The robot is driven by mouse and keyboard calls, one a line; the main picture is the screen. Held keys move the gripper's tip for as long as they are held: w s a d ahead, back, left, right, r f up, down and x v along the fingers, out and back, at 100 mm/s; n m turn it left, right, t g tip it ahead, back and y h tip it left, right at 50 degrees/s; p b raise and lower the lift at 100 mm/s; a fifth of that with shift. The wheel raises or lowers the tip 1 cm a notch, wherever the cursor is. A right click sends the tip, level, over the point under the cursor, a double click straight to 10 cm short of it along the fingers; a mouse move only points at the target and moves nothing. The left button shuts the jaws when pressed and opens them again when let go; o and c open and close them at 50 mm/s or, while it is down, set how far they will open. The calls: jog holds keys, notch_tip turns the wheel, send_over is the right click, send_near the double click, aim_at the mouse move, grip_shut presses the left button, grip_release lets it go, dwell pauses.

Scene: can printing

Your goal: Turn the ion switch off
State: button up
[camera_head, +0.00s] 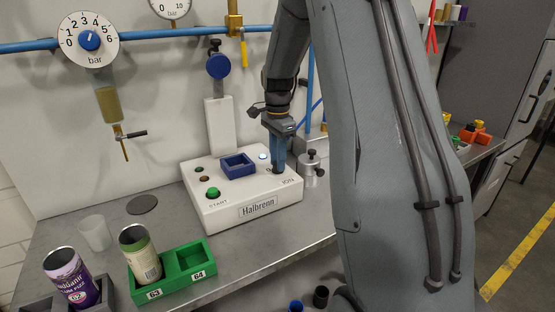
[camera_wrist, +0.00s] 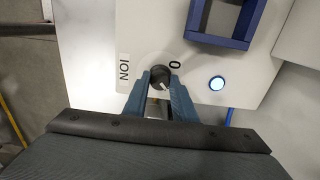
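The ion switch (camera_wrist: 160,78) is a small dark round knob with a pale pointer mark. In the wrist view it sits between an "ION" label on the left and a "0" on the upper right. The mark points to the lower right. My gripper (camera_wrist: 160,84) has its blue fingers on either side of the knob, with no clear gap showing. In the head view my gripper (camera_head: 278,168) points down onto the right end of the white "Halbrenn" box (camera_head: 220,202), and mostly hides the switch. A lamp (camera_wrist: 217,83) on the box glows white-blue.
The box also carries a blue square frame (camera_head: 237,165) and a green START button (camera_head: 213,192). A metal cylinder (camera_head: 313,170) stands close right of my gripper. A green tray (camera_head: 182,278) with a can (camera_head: 143,262) and a purple can (camera_head: 74,275) stand at front left.

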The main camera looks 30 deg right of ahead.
jog(key=shift+c, duration=1.1)
jog(key=shift+n, duration=0.3)
jog(key=n, duration=0.3)
jog(key=shift+r+n+p, duration=0.1)
jog(key=shift+n+p, duration=0.2)
jog(key=shift+p, duration=0.05)
jog(key=n, duration=0.4)
jog(key=shift+n+p, duration=0.3)
jog(key=n, duration=0.4)
jog(key=n+p, duration=0.1)
jog(key=n, duration=0.4)
